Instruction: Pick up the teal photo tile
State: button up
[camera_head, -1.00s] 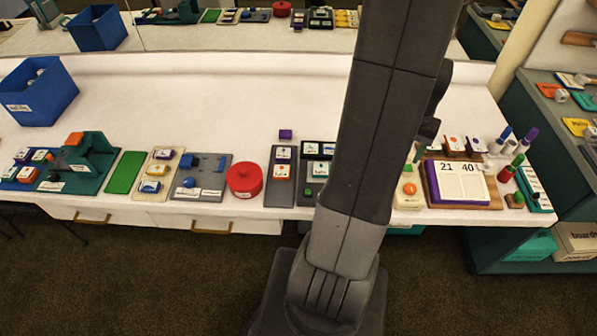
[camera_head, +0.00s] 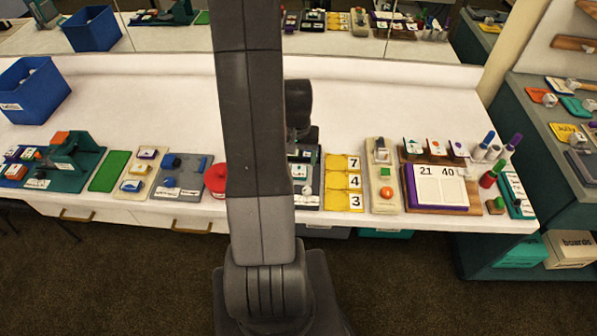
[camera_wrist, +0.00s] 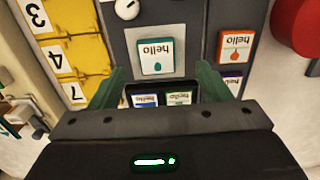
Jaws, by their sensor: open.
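The teal photo tile (camera_wrist: 165,50), white-faced with a teal rim, "hello" and a teal blob, lies on a grey board in the wrist view. It also shows beside my arm in the head view (camera_head: 299,171). My gripper (camera_wrist: 158,82) is open and empty, its green fingers spread to either side, and the tile appears just beyond the fingertips, apart from them. An orange-rimmed tile (camera_wrist: 235,47) and a partly hidden purple tile (camera_wrist: 232,80) lie to its right. A blue tile (camera_wrist: 145,99) and a green tile (camera_wrist: 178,97) sit in a black holder nearer my gripper.
Yellow number tiles (camera_wrist: 75,52) lie left of the grey board in the wrist view. A red round pot (camera_wrist: 297,25) is at the right. In the head view, my arm covers part of the counter. The counter's back strip (camera_head: 400,100) is clear.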

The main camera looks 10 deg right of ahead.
aim_at(299, 172)
jog(key=shift+s+d+f+p, duration=0.1)
jog(key=shift+f+p, duration=0.2)
jog(key=shift+f, duration=0.95)
jog(key=shift+s+d+f+p, duration=0.1)
jog(key=shift+f+p, duration=0.15)
jog(key=shift+f, duration=1)
jog(key=shift+w, duration=0.1)
jog(key=c, duration=1.1)
jog(key=shift+r, duration=0.2)
